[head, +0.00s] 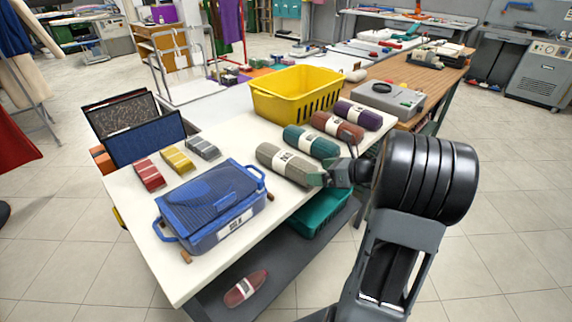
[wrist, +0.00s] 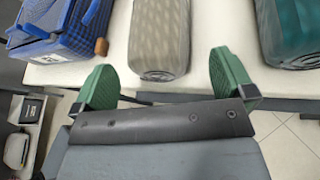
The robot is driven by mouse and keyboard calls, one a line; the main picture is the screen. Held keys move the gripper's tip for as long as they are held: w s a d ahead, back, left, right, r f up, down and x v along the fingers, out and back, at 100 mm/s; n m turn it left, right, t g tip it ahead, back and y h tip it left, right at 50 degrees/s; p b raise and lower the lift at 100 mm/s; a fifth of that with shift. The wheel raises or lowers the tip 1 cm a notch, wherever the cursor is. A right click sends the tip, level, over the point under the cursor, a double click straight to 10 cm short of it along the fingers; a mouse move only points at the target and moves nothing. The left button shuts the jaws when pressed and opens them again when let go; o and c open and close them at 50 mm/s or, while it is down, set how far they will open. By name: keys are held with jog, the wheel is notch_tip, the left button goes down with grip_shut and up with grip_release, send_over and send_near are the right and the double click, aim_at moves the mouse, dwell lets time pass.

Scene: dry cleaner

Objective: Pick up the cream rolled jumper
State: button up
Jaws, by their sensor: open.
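The cream rolled jumper (head: 285,163) is a greyish-beige roll with a white paper band. It lies on the white table near the right edge, first in a row of several rolls. My gripper (head: 322,177) is at the near end of this roll, at the table's edge. In the wrist view the roll (wrist: 160,35) shows end-on, between the two green fingers of my open gripper (wrist: 164,76). No finger visibly touches it. In the head view my gripper partly covers the roll's near end.
A teal roll (head: 310,142), a rust roll (head: 337,127) and a purple roll (head: 358,114) lie beyond it. A blue mesh-topped bag (head: 212,207) stands to the left. A yellow basket (head: 283,103) stands behind. A teal bin (head: 318,214) is below the tabletop.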

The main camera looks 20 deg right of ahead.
aim_at(285, 163)
jog(key=shift+x, duration=2.6)
jog(key=shift+c, duration=0.4)
jog(key=c, duration=1.1)
